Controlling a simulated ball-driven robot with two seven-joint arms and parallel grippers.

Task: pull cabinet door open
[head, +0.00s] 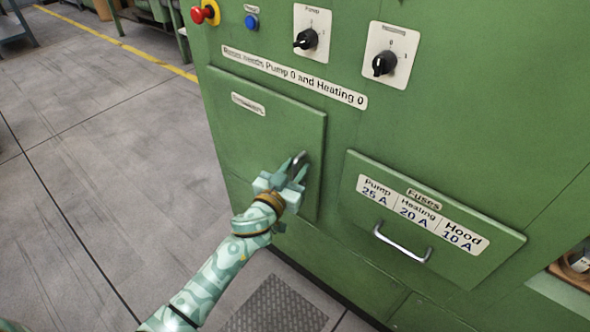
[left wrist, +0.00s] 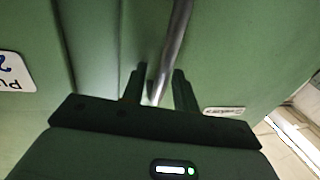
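The green cabinet door (head: 265,130) is the panel with a small label on the left of the machine's front. It looks closed, flat against the front. Its metal handle (head: 301,158) is near the door's right edge, partly hidden by my left gripper (head: 293,168). In the left wrist view the handle (left wrist: 174,45) runs as a grey bar between the two fingers of my left gripper (left wrist: 158,88). The fingers stand apart on either side of the bar, with some gap visible. My right gripper is not in view.
To the right is a fuses drawer (head: 450,215) with its own handle (head: 402,243). Above are two black rotary knobs (head: 384,63), a blue button (head: 251,22) and a red emergency button (head: 198,15). The floor (head: 90,130) left of the machine is clear.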

